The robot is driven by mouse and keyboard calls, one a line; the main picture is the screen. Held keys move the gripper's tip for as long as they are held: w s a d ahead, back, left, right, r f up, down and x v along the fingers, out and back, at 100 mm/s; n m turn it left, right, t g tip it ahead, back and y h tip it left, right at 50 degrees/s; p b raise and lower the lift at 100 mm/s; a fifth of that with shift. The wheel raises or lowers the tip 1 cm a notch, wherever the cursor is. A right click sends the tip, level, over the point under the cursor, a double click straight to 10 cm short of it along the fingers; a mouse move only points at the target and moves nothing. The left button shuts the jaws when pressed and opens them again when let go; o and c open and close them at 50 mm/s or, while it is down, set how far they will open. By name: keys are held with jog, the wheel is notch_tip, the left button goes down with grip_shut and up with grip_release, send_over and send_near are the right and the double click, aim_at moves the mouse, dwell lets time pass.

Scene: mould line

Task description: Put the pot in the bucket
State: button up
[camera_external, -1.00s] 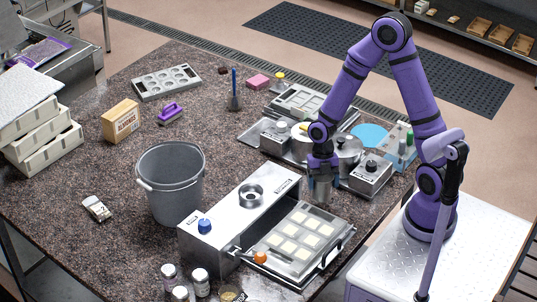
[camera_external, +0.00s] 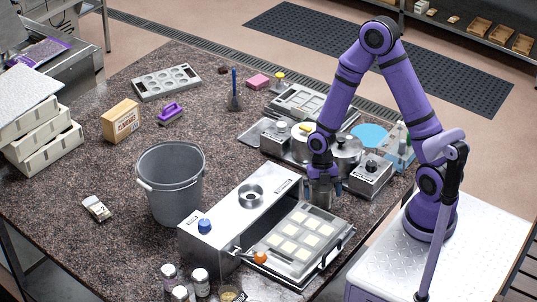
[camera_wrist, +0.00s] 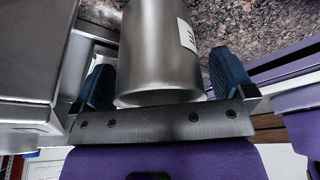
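The pot (camera_external: 318,196) is a plain metal cylinder standing on the table just right of the long steel box. In the wrist view the pot (camera_wrist: 160,55) fills the middle and carries a white label. My gripper (camera_external: 321,182) points down over it. In the wrist view my gripper (camera_wrist: 162,75) has one dark blue finger on each side of the pot, with a narrow gap at the right finger; contact at the left is unclear. The grey bucket (camera_external: 160,205) stands left of the steel box, upright, with its mouth open. Its floor is hidden.
The steel box (camera_external: 262,187) with a blue knob lies between pot and bucket. A tray of pale squares (camera_external: 327,253) is in front of the pot. Lidded pots (camera_external: 347,146) and a small metal box (camera_external: 369,178) crowd behind and right. Table left of the bucket is mostly clear.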

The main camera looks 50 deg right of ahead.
jog(key=s+d+r+m+t+h, duration=0.1)
jog(key=d+r+m, duration=0.25)
jog(key=r, duration=0.75)
jog(key=d+r+m+t+h, duration=0.15)
jog(key=r+m, duration=0.35)
jog(key=r, duration=0.5)
jog(key=s+d+r+m+t, duration=0.2)
jog(key=s+r+m, duration=0.5)
jog(key=m, duration=0.2)
jog(key=s+d+r+m+t, duration=0.2)
jog(key=s+r+m+t, duration=0.1)
jog(key=s+r+m, duration=0.3)
jog(key=s+m, duration=0.2)
jog(key=m, duration=0.1)
jog(key=shift+s+d+r, duration=0.15)
jog(key=shift+s+r, duration=0.15)
jog(key=shift+r, duration=0.05)
jog(key=shift+m, duration=0.25)
